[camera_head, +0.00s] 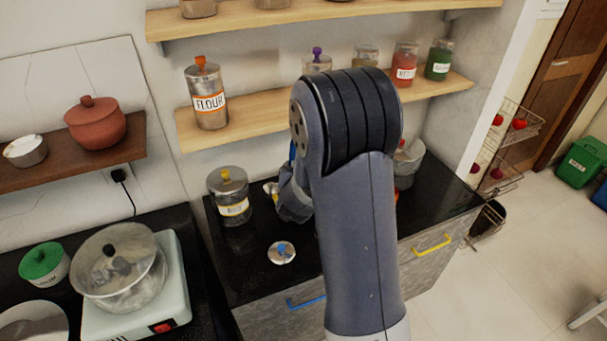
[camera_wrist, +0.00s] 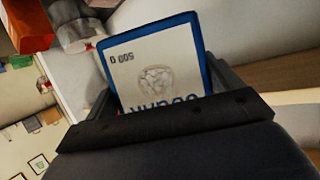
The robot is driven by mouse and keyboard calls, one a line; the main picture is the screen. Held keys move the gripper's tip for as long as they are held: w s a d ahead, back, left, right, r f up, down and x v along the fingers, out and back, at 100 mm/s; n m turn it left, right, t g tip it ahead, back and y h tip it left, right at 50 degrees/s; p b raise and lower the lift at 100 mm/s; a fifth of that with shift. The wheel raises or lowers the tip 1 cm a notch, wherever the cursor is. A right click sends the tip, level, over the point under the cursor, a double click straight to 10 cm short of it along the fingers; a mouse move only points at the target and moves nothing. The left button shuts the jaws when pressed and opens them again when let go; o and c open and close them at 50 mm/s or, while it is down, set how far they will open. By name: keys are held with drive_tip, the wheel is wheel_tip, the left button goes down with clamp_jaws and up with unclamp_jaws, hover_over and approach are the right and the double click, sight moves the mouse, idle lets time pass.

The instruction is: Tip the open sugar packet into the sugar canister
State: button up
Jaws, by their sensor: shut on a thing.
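The sugar packet (camera_wrist: 150,62) is white with a blue border and fills the middle of the wrist view, its print upside down. My gripper (camera_head: 293,197) is shut on it, above the dark counter and mostly behind my arm in the head view. Only a small blue strip of the packet shows there. A loose round lid with a blue knob (camera_head: 281,253) lies on the counter. A clear container (camera_head: 408,160) stands to the right, partly behind my arm; its label is hidden. I cannot tell whether it is the sugar canister. The packet's open end is not clear.
A yellow-knobbed jar (camera_head: 230,197) stands on the counter left of my gripper. The flour canister (camera_head: 207,95) and other jars stand on the shelf (camera_head: 250,118) above. A stove with a glass-lidded pot (camera_head: 120,268) is at left.

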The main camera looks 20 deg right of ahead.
drive_tip(key=shift+f+m, duration=0.15)
drive_tip(key=shift+m, duration=0.35)
drive_tip(key=shift+w+a+f+b, duration=0.15)
drive_tip(key=shift+f+b, duration=0.1)
drive_tip(key=shift+b, duration=0.5)
drive_tip(key=shift+m+t+y+b, duration=0.3)
drive_tip(key=m+b, duration=0.1)
drive_tip(key=b, duration=0.3)
drive_tip(key=f+m+t+y+b, duration=0.1)
drive_tip(key=b, duration=0.3)
drive_tip(key=shift+w+a+f+m, duration=0.1)
drive_tip(key=shift+w+a+m, duration=0.05)
drive_tip(key=shift+a+m, duration=0.2)
drive_tip(key=b, duration=0.1)
drive_tip(key=m+y+b, duration=0.1)
drive_tip(key=b, duration=0.1)
drive_tip(key=shift+a+f+t, duration=0.1)
drive_tip(key=shift+f+t, duration=0.2)
drive_tip(key=shift+t, duration=0.1)
